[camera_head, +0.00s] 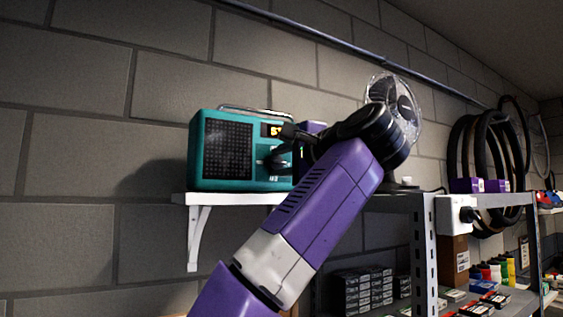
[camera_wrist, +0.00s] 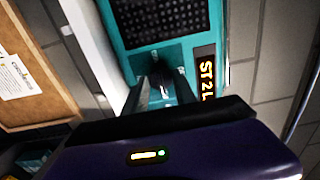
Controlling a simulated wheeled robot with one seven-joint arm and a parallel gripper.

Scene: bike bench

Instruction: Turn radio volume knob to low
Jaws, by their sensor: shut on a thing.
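The teal radio (camera_head: 203,150) stands on a white wall shelf (camera_head: 190,199), its dark speaker grille on the left and a small lit yellow display (camera_head: 273,130) at the upper right of its face. My gripper (camera_head: 268,162) reaches the radio's front from the right. In the wrist view the radio (camera_wrist: 120,50) is turned sideways, with its display (camera_wrist: 207,80) lit. There my gripper (camera_wrist: 161,86) is shut on the dark volume knob (camera_wrist: 161,72), one finger on each side. The knob's pointer and setting cannot be made out.
A metal shelf rack (camera_head: 424,250) with boxes and bottles is at the right, below hanging tires (camera_head: 465,150). The wall left of the radio is bare.

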